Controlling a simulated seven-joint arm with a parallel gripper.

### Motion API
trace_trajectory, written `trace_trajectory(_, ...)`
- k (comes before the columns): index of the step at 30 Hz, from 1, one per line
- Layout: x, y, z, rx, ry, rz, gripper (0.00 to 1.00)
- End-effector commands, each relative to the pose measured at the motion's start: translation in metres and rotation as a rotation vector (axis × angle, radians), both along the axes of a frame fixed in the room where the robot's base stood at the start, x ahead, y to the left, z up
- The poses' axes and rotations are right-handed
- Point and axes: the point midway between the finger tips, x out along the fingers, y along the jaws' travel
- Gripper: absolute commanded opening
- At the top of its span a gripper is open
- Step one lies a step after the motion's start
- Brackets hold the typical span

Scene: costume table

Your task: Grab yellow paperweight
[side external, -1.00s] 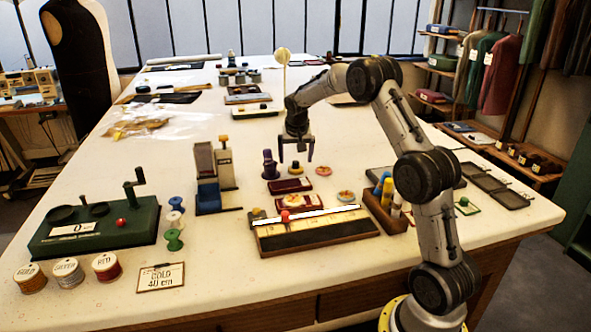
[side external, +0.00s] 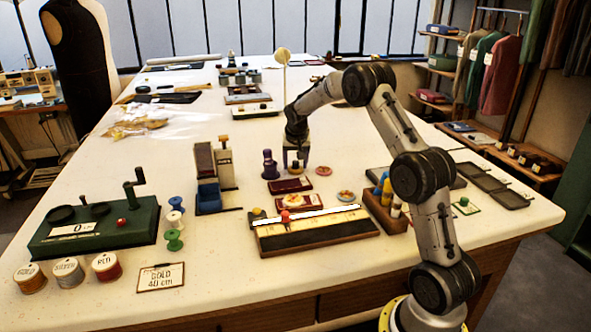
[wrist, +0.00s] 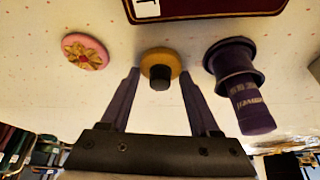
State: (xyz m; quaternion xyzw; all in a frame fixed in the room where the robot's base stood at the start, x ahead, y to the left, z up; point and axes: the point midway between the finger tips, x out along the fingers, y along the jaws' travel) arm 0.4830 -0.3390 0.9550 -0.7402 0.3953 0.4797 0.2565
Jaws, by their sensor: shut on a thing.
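The yellow paperweight (wrist: 178,62) is a round yellow disc with a dark knob. In the wrist view it sits between the two finger ends of my gripper (wrist: 160,75), which is shut on it. In the side view my gripper (side external: 296,161) is low over the table, and its fingers hide most of the paperweight. It appears at table level; I cannot tell whether it touches the tabletop.
A purple spool-like stamp (side external: 270,165) stands close left of my gripper; it also shows in the wrist view (wrist: 235,75). A pink disc (side external: 323,170) lies to the right. A dark red tray (side external: 290,186) lies in front.

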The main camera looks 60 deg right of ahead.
Motion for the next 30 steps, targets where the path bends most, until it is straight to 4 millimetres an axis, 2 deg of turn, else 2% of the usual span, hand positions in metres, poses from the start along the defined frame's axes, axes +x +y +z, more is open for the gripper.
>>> trace_trajectory(11,0.001,0.000,0.003,-0.002,-0.004,0.001,0.00)
trace_trajectory(17,0.001,-0.001,0.016,-0.004,-0.005,0.001,0.00)
trace_trajectory(21,0.000,0.001,0.039,-0.004,-0.008,0.000,0.00)
trace_trajectory(30,-0.050,0.035,0.099,-0.004,-0.004,0.000,0.00)
